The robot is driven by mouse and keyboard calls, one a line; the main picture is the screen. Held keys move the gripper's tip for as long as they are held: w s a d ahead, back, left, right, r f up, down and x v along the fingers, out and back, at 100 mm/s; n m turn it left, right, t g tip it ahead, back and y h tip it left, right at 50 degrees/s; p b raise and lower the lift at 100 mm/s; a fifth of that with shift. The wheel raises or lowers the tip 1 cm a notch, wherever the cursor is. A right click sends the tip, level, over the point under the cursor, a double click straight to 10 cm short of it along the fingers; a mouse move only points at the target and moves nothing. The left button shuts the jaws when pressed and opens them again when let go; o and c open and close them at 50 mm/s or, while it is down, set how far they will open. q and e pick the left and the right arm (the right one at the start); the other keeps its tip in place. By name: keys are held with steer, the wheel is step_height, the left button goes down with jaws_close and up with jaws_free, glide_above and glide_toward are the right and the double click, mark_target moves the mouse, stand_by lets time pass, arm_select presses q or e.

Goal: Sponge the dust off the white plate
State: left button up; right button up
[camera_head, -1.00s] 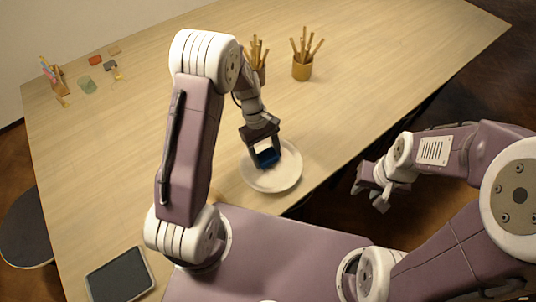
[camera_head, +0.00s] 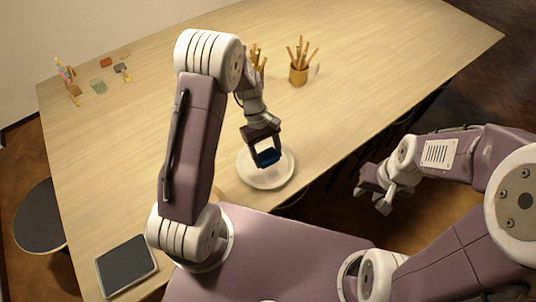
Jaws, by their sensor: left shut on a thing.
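The white plate (camera_head: 264,182) lies on the table near its front edge, in the middle of the head view. My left gripper (camera_head: 266,152) reaches down over the plate and is shut on a dark blue sponge (camera_head: 268,157). The sponge is at the plate's inner face; whether it touches cannot be told. Dust on the plate is too faint to make out. My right gripper (camera_head: 373,199) is off the table's front edge, away from the plate, empty, with its fingers apart.
A pot of wooden tools (camera_head: 298,76) stands behind the plate, with another partly hidden by my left arm. A tablet (camera_head: 126,267) lies at the front left. Small items and a brush holder (camera_head: 72,88) sit far left. A dark stool (camera_head: 41,216) stands beside the table. The table's right side is clear.

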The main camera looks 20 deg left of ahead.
arm_select(q)
step_height(320, 180, up, 2)
steer(key=shift+d+p, duration=0.1)
steer(key=shift+p, duration=0.5)
steer(key=shift+r, duration=0.2)
